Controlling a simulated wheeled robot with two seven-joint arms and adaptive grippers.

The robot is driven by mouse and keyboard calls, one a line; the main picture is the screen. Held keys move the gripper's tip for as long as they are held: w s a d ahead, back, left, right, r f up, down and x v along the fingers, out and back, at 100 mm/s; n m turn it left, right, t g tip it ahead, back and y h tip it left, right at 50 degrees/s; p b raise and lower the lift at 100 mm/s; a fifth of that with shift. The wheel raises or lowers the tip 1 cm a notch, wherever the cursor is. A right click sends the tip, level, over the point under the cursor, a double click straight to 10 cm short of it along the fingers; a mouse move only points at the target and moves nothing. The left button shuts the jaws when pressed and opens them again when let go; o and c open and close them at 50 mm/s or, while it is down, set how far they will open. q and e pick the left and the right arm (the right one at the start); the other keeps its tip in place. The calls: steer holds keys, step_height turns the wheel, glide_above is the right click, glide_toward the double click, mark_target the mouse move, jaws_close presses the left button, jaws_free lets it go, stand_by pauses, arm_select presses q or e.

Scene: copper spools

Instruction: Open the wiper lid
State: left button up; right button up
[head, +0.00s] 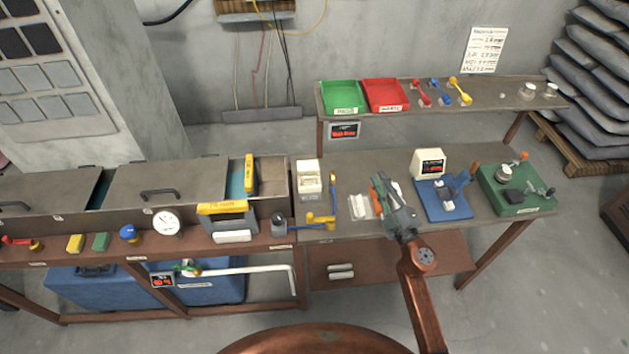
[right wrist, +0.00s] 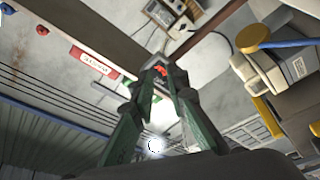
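A grey box with a yellow lid-like top (head: 222,208) stands at the right end of the long trough in the head view. It looks like the wiper, and its top looks shut. A white block (head: 232,237) lies just in front of it. My right gripper (head: 380,190) is over the right-hand table, well to the right of the box and apart from it. In the right wrist view its dark green fingers (right wrist: 162,82) lean towards each other. No held thing shows, but the gap at the tips is unclear. My left gripper is in neither view.
Trough covers with handles (head: 160,193) lie left of the box. A gauge (head: 165,222) and a yellow-handled valve (head: 318,221) are near it. A white box (head: 309,177) stands between box and gripper. A blue fixture (head: 441,208) and a green one (head: 522,197) stand right of the gripper.

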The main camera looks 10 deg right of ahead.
steer(key=w+a+f+n+g+y, duration=0.1)
steer(key=w+a+n+g+y, duration=0.1)
steer(key=a, duration=0.4)
steer(key=w+a+f+n+g+y, duration=0.2)
steer(key=w+a+n+g+y, duration=0.1)
steer(key=a+n, duration=0.2)
steer(key=w+a+f+n+g+y, duration=0.2)
steer(key=a+n, duration=0.2)
steer(key=a, duration=0.4)
steer(key=shift+w+a+f+g+b, duration=0.15)
steer(key=shift+a+f+g+b, duration=0.1)
steer(key=shift+a+g+b, duration=0.1)
steer(key=shift+c, duration=0.2)
jaws_close()
